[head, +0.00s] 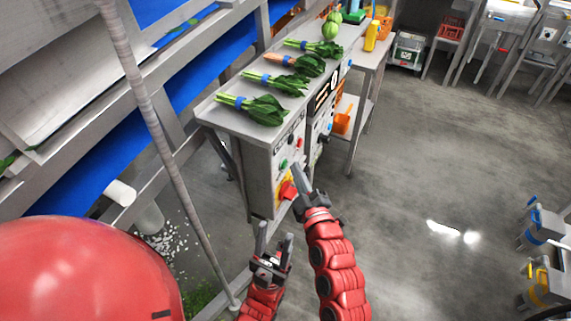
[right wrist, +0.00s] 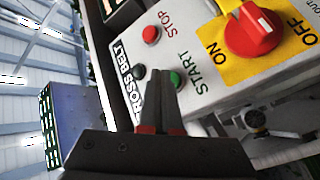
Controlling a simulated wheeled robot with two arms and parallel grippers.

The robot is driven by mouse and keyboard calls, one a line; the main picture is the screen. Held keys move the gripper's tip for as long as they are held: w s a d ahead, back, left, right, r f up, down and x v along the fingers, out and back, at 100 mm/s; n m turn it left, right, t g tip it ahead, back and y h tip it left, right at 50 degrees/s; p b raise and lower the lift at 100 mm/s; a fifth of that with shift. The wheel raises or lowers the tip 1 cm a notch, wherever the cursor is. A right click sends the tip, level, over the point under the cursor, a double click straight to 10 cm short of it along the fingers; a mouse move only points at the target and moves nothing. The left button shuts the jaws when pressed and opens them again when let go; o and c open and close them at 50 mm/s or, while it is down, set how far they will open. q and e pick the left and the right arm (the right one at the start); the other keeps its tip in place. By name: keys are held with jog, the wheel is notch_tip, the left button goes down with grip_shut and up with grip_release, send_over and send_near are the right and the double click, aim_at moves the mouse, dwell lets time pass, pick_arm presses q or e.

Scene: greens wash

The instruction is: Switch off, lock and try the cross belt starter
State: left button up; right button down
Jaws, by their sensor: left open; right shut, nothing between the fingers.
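The cross belt starter is a grey box (head: 262,165) under the bench end, lettered CROSS BELT in the right wrist view (right wrist: 126,88). Its red rotary switch (right wrist: 250,32) sits on a yellow ON/OFF plate (right wrist: 295,52); the switch also shows in the head view (head: 288,190). A red STOP button (right wrist: 150,34) and a green START button (right wrist: 176,78) are beside it. My right gripper (right wrist: 161,75) is shut and empty, its tips at the START button; I cannot tell if they touch it. My left gripper (head: 274,238) is open and empty, low in front of the box. I make out no padlock.
A second control box (head: 320,110) adjoins the starter. Bunched greens (head: 255,108) lie on the bench top (head: 222,116) above. A yellow bottle (head: 371,36) stands farther back. A grey post (head: 150,110) and blue belt (head: 75,175) are at left.

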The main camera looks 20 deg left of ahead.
jog(key=shift+a, duration=0.35)
jog(key=shift+a, duration=0.4)
dwell(0.6)
dwell(0.3)
jog(key=shift+d+b, duration=0.55)
jog(key=shift+d, duration=0.3)
jog(key=d+b, duration=0.4)
jog(key=d, duration=0.1)
jog(key=shift+s, duration=0.15)
